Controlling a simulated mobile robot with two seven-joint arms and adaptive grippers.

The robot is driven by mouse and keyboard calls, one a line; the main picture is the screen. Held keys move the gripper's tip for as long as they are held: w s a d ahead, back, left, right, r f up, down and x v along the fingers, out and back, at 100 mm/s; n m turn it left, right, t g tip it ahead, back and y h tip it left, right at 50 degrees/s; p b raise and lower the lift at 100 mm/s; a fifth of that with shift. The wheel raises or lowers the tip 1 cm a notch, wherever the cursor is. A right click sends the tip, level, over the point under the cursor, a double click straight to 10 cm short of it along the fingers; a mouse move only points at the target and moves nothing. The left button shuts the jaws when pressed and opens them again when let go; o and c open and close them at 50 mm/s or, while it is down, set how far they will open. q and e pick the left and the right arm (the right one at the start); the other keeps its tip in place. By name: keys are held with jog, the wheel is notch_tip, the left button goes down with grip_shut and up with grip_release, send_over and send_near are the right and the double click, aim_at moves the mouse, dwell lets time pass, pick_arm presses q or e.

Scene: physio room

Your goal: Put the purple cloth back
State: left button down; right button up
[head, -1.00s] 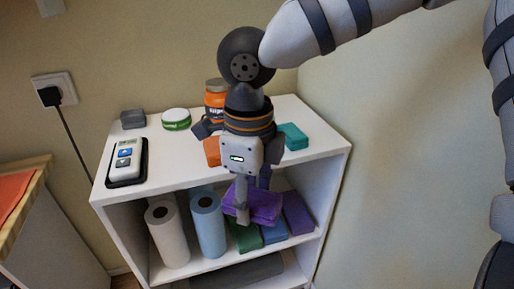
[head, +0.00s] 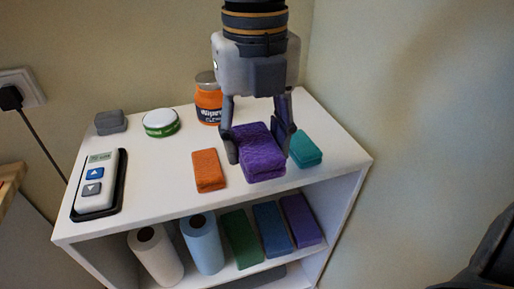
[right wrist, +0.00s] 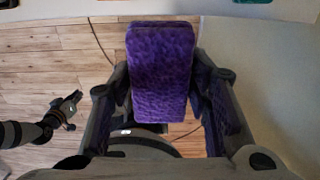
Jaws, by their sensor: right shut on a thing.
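The purple cloth (head: 260,155) is a folded, textured block. My right gripper (head: 259,150) is shut on it, with one finger on each side and pointing down. In the head view the cloth shows between an orange folded cloth (head: 208,171) and a teal one (head: 305,150) at the shelf top's front. In the right wrist view the held cloth (right wrist: 160,70) shows against the floor, close to the shelf's edge, so it appears held up. My left gripper (right wrist: 67,108) shows small at the left of that view; its opening is unclear.
The white shelf top (head: 155,195) also bears a device (head: 98,182), a grey block (head: 111,122), a green-white tin (head: 160,123) and an orange jar (head: 208,100). The compartment below holds two rolls (head: 203,243) and green, blue and purple (head: 301,220) blocks.

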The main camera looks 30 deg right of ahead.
aim_at(257, 133)
jog(key=w+d+f, duration=0.2)
jog(key=w+f, duration=0.1)
jog(key=w+d+f, duration=0.2)
jog(key=w+f, duration=0.1)
jog(key=w+d+f+b, duration=0.1)
jog(key=w+d+f, duration=0.1)
jog(key=w+f, duration=0.1)
jog(key=shift+w+f, duration=0.25)
jog(key=shift+f, duration=1.25)
jog(key=shift+f, duration=0.1)
jog(key=o, duration=1.2)
notch_tip(257, 133, up, 12)
jog(key=shift+p, duration=0.4)
